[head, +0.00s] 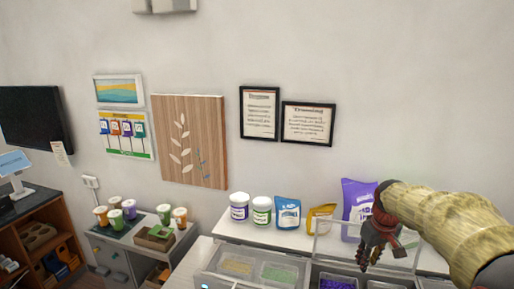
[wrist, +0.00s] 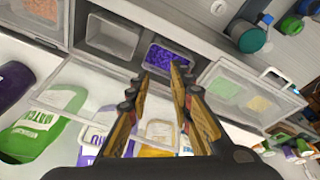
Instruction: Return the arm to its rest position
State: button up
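My gripper (head: 377,238) hangs at the right of the head view, at the end of my tan arm. It is above the shelf of ingredient bins and in front of a purple bag (head: 357,198). In the wrist view, the two fingers of my gripper (wrist: 166,78) stand apart with a gap between them. Nothing is held in the gap. Beyond the fingertips lies a bin of purple pieces (wrist: 172,60), which looks apart from them. A raised clear lid (wrist: 75,85) lies behind the fingers in the wrist view.
Jars (head: 262,210), a blue bag (head: 287,213) and a gold bag (head: 320,218) stand along the ledge beside the arm. A clear-lidded container (head: 215,262) sits below. Several cups (head: 115,216) stand on a counter at left. The wall above is flat, with frames.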

jog(key=s+a+f+t+b, duration=0.1)
jog(key=s+a+f+b, duration=0.3)
jog(key=s+f+b, duration=0.3)
jog(key=s+a+f+m+t+b, duration=0.1)
jog(key=s+a+f+b, duration=0.4)
jog(key=s, duration=0.8)
jog(key=s+a+f+m+b, duration=0.1)
jog(key=s+a+f+b, duration=0.4)
jog(key=s+f+b, duration=0.5)
jog(key=shift+s+a+f+t+y+b, duration=0.15)
jog(key=shift+a+f+t+y+b, duration=0.25)
jog(key=shift+b, duration=1.6)
jog(key=shift+d, duration=0.15)
jog(key=shift+f, duration=0.15)
